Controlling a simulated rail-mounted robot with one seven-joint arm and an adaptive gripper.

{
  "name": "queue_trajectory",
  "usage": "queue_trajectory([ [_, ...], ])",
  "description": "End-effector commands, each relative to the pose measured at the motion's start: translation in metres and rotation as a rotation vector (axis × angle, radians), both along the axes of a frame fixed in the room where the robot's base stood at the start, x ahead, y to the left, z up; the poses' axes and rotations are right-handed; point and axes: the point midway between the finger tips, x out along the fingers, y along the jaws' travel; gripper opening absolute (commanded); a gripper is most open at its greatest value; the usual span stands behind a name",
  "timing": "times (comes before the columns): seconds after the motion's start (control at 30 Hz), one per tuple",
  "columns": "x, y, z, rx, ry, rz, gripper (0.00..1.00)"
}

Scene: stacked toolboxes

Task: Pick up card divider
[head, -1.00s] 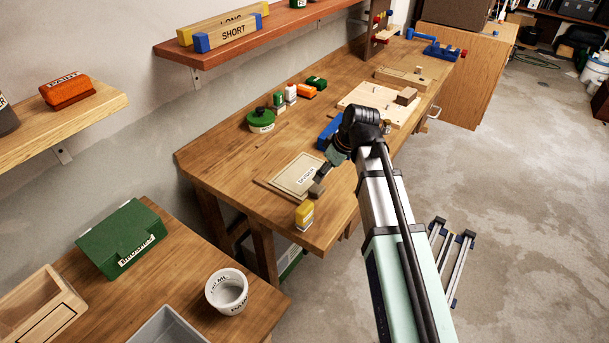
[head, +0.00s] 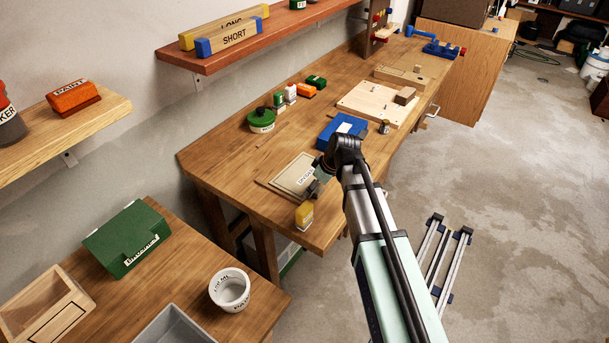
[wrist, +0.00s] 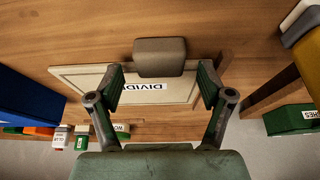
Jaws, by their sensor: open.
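The card divider (head: 290,176) is a flat beige panel with a dark border and a label. It lies on the wooden workbench near its front end. In the wrist view the divider (wrist: 80,75) lies beneath and beyond the fingers, its label partly readable as "DIVID" and partly covered. A brown rounded block (wrist: 160,57) overlaps the divider's edge in the wrist view; I cannot tell if it is attached. My gripper (wrist: 161,82) is open, its fingers spread wider than the block, with nothing held. In the head view my gripper (head: 314,188) is at the divider's right edge, partly hidden by my wrist.
A yellow container (head: 304,215) stands close to my gripper near the bench corner. A blue box (head: 340,131) lies behind my wrist. A green round tin (head: 261,120) and small bottles stand toward the wall. Bare bench surface lies left of the divider.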

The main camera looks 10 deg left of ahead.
Motion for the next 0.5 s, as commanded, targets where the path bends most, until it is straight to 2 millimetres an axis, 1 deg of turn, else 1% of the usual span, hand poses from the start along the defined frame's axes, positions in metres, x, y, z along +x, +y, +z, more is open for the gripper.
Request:
queue_trajectory([
  [0.13, 0.0009, 0.0023, -0.0061, 0.0, 0.001, 0.0, 0.79],
  [0.33, 0.0009, 0.0023, -0.0067, 0.0, 0.0, 0.001, 0.79],
  [0.37, 0.0009, 0.0024, -0.0066, 0.0, 0.0, 0.001, 0.76],
  [0.4, 0.0008, 0.0023, -0.0066, 0.0, 0.0, 0.001, 0.61],
  [0.47, 0.0008, 0.0023, -0.0065, 0.0, 0.0, 0.001, 0.4],
  [0.5, 0.0008, 0.0023, -0.0065, 0.0, 0.0, 0.001, 0.26],
])
